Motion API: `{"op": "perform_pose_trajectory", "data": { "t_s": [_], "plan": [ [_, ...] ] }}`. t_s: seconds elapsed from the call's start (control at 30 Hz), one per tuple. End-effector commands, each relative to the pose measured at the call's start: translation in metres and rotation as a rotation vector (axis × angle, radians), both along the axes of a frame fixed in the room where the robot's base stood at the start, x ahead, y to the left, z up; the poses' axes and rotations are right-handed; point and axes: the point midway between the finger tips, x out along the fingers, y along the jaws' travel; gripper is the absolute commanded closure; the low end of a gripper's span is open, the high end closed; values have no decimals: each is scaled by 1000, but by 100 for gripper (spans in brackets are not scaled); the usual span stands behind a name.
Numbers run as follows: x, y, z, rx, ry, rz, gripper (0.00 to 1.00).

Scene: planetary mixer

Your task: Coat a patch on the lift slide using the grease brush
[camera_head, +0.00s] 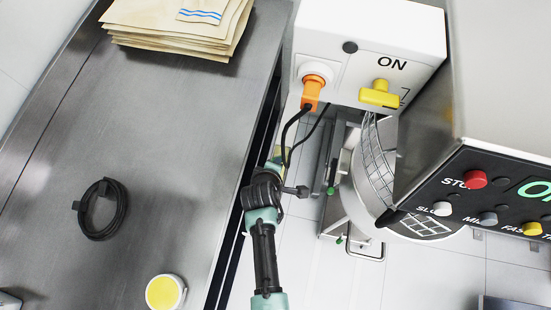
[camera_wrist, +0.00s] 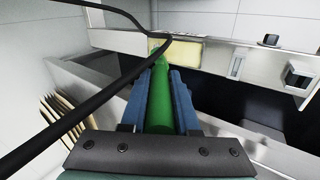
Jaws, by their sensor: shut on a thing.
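My gripper (camera_wrist: 162,82) is shut on the green handle of the grease brush (camera_wrist: 160,108), between its two blue fingers. The brush points away from the wrist camera, and its far end overlaps a pale yellow patch (camera_wrist: 187,53) on the light metal lift slide (camera_wrist: 225,62). I cannot tell whether the bristles touch the patch. In the head view my gripper (camera_head: 276,168) is beside the mixer, below the orange plug, and the brush is mostly hidden there.
A black cable (camera_wrist: 88,105) crosses close before the wrist camera; it runs from the orange plug (camera_head: 312,92). The mixer bowl (camera_head: 360,185) and guard stand to the right. The steel table at left holds a coiled cable (camera_head: 122,212), paper sacks (camera_head: 165,42) and a yellow-topped tub (camera_head: 165,292).

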Motion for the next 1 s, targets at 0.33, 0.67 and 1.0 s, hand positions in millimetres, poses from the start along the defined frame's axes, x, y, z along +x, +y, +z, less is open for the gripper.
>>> {"op": "perform_pose_trajectory", "data": {
  "t_s": [0.33,0.67,1.0],
  "plan": [
    [1,0,39,0,-1,0,100],
    [0,0,59,-1,0,1,100],
    [0,0,63,0,-1,0,100]
  ]
}}
